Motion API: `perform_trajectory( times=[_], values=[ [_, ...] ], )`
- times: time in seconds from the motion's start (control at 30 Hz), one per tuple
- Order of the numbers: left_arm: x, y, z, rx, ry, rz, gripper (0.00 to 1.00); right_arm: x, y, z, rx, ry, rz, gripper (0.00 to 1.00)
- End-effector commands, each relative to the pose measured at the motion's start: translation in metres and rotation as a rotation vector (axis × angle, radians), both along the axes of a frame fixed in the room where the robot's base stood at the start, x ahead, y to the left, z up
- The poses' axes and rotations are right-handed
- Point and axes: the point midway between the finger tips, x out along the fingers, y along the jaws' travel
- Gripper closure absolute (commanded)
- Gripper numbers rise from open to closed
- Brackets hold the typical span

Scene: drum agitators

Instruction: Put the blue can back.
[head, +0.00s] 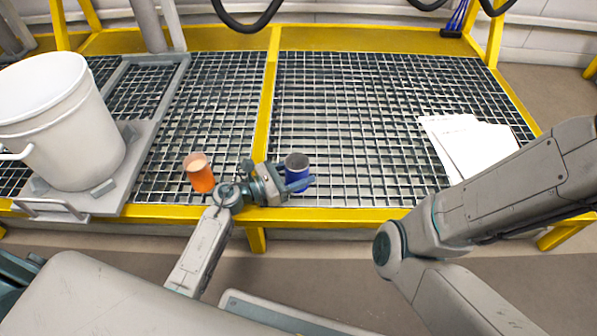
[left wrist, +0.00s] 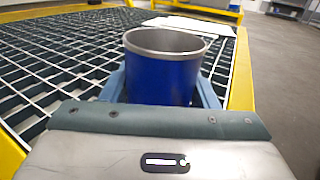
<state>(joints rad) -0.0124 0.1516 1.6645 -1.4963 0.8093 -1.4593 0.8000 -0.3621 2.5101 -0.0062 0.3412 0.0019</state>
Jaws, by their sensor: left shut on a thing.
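The blue can (head: 297,168) has a bare metal rim and stands upright near the front edge of the grating, right of the yellow cross bar. My left gripper (head: 292,184) is shut on the blue can from the left side. In the left wrist view the blue can (left wrist: 164,75) sits between the two blue-grey fingers (left wrist: 160,92). Its base is hidden, so I cannot tell whether it touches the grating. My right arm comes in from the right of the head view; its gripper is not in view.
An orange can (head: 199,173) stands on the grating just left of my left gripper. A white bucket (head: 62,122) stands on a grey plate (head: 132,160) at the left. White papers (head: 467,143) lie at the right. The middle grating (head: 350,110) is clear.

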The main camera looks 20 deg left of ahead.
Motion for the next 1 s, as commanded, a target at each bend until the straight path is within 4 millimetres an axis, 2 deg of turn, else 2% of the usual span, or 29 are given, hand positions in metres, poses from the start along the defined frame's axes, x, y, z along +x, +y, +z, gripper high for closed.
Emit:
perform_trajectory(
  times=[0.03, 0.07, 0.13, 0.17, 0.53, 1.0],
  values=[
    [0.000, 0.000, -0.004, 0.000, 0.000, 0.000, 0.75, 0.000, 0.000, -0.003, 0.000, 0.000, 0.000, 0.64],
    [0.000, 0.000, -0.002, 0.000, 0.000, 0.000, 0.40, 0.000, 0.000, -0.002, 0.000, 0.001, 0.000, 0.64],
    [0.000, 0.000, -0.002, 0.000, 0.000, 0.000, 0.26, 0.000, 0.000, -0.001, 0.000, 0.002, 0.000, 0.64],
    [0.000, 0.000, -0.002, 0.000, 0.000, 0.000, 0.24, 0.000, 0.000, -0.001, 0.000, 0.002, 0.000, 0.64],
    [-0.001, 0.001, 0.003, 0.001, 0.001, 0.000, 0.24, 0.000, 0.000, 0.004, 0.001, -0.003, -0.001, 0.64],
    [-0.065, 0.069, 0.003, 0.004, 0.003, -0.001, 0.24, -0.005, -0.001, 0.020, 0.007, -0.029, -0.005, 0.64]
  ],
)
